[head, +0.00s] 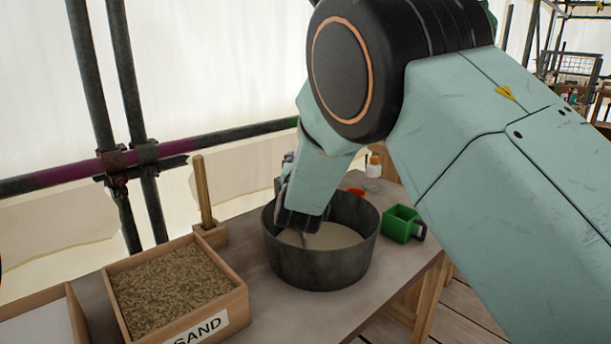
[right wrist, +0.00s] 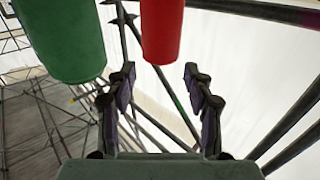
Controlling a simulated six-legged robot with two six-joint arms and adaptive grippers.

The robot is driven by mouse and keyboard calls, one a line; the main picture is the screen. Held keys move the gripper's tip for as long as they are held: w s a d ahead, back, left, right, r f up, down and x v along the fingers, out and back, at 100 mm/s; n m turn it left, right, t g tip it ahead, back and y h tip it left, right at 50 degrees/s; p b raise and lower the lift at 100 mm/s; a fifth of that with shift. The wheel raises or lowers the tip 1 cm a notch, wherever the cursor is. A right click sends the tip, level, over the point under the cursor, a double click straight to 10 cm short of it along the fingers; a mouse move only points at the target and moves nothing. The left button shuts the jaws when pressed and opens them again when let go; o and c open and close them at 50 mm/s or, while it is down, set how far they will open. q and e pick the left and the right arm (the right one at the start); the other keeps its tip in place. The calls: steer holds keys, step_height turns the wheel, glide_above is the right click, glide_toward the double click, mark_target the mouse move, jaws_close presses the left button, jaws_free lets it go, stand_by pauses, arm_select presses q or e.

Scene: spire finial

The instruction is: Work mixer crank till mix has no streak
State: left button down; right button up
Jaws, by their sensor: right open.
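A dark round mixer tub (head: 318,268) stands on the bench and holds a pale grey-beige mix (head: 335,237). The visible part of the mix looks even, but my right arm covers some of it. My right gripper (head: 297,222) points down at the tub's near left side, its fingers mostly hidden by my arm. In the right wrist view my right gripper (right wrist: 159,75) is open, with nothing between its fingers. A red cylinder (right wrist: 162,30) shows beyond the fingertips, with a green cylinder (right wrist: 68,35) to its left. I cannot tell whether either belongs to the crank.
A wooden box of sand (head: 170,285), labelled SAND, stands left of the tub. A wooden post on a block (head: 204,195) is behind it. A green box-shaped cup (head: 400,222) stands right of the tub. A white bottle (head: 373,167) and a red item (head: 356,191) are behind it.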

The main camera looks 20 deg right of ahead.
steer(key=shift+r, duration=2.7)
